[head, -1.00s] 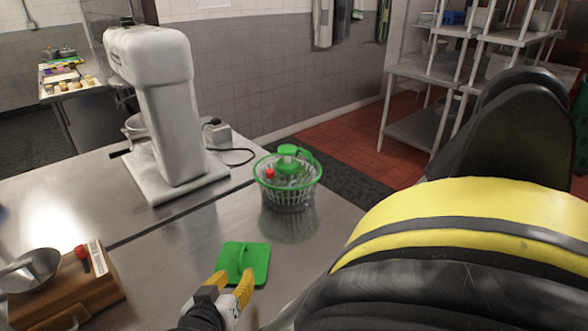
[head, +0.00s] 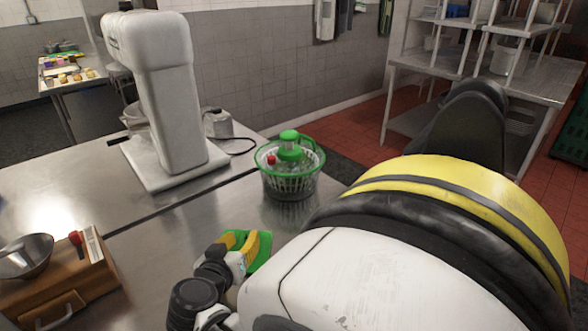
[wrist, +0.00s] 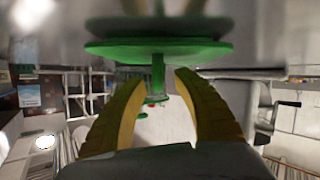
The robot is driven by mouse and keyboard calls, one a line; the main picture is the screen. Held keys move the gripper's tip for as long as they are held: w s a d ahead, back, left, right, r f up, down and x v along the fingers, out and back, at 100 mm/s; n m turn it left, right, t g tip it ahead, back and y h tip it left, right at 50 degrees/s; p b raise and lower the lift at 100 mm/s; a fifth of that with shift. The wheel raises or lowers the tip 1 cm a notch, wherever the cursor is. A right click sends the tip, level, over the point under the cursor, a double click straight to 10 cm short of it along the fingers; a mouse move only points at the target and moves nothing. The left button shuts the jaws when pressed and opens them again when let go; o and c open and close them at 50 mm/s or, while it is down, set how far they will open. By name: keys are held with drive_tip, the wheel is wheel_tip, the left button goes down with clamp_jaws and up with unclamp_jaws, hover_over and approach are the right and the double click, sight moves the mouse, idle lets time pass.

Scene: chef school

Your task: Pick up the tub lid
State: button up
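The green square tub lid (head: 263,249) lies on the steel counter, partly hidden behind my gripper (head: 240,240) in the head view. In the wrist view the lid's flat plate (wrist: 205,48) spans the upper middle, with its upright green handle (wrist: 157,75) pointing toward my gripper (wrist: 160,82). The two yellow fingers stand open on either side of the handle. A gap shows between the handle and each finger, so they do not appear to press on it.
A green-rimmed salad spinner (head: 290,172) stands behind the lid. A white stand mixer (head: 180,95) is at the back left. A wooden box (head: 65,280) with a metal bowl (head: 25,257) sits at the front left. Counter between them is clear.

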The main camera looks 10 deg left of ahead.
clamp_jaws()
drive_tip(key=shift+r, duration=0.1)
idle(0.3)
